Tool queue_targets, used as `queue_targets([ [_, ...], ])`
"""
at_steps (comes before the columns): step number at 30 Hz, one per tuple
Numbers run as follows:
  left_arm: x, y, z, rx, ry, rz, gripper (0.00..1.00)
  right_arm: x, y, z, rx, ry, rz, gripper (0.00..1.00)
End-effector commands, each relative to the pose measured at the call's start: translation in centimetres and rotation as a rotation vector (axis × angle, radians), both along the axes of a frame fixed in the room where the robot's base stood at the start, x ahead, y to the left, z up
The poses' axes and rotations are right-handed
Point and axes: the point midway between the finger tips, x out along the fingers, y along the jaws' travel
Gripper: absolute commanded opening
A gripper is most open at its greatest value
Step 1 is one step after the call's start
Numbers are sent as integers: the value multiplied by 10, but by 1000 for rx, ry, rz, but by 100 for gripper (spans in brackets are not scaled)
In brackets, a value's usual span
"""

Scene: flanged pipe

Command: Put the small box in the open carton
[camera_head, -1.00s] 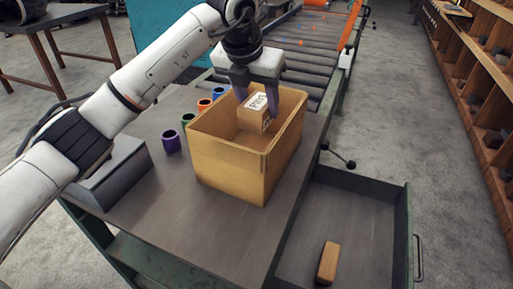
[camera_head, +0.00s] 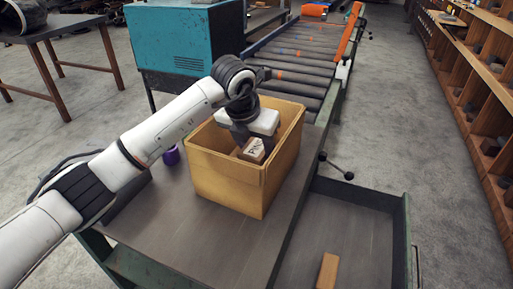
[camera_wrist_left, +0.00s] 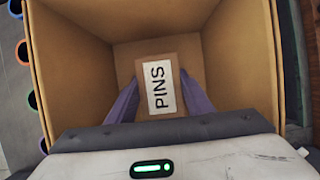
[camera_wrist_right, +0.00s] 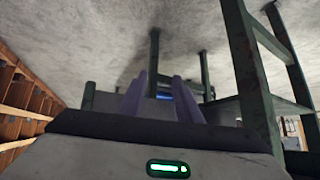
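The small box (camera_head: 252,150) is light brown with a white label reading PINS. It is inside the open carton (camera_head: 226,182), below the rim, and in the left wrist view the box (camera_wrist_left: 160,88) shows over the carton floor. I cannot tell whether it touches the floor. My left gripper (camera_wrist_left: 160,78) reaches down into the carton, with a purple finger against each side of the box. In the head view the gripper's fingers are mostly hidden. My right gripper (camera_wrist_right: 161,76) is empty, its fingers apart, and it is outside the head view.
The carton stands on a grey bench (camera_head: 215,235). A purple cup (camera_head: 170,156) is left of it, partly behind my arm. A roller conveyor (camera_head: 300,62) runs behind. An open drawer (camera_head: 350,228) at the right holds a brown block (camera_head: 328,270). Shelves (camera_head: 485,100) line the right.

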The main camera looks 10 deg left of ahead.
Motion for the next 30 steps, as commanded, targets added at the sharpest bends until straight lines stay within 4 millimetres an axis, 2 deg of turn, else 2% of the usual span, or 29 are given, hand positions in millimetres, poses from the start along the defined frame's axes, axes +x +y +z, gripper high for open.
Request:
queue_targets([
  [1,0,0,-1,0,0,0,53,0,0,0,0,0,0,31],
  [3,0,0,0,0,1,0,65,0,0,0,0,1,0,31],
  [11,0,0,0,1,1,1,65,-1,0,-1,0,2,0,31],
  [15,-1,1,6,0,-2,0,65,-2,0,0,-1,4,0,31],
  [20,-10,3,31,0,-5,-1,65,-2,0,-3,-1,6,0,31],
  [30,-36,10,95,0,-3,0,65,-3,0,-9,-1,7,0,31],
])
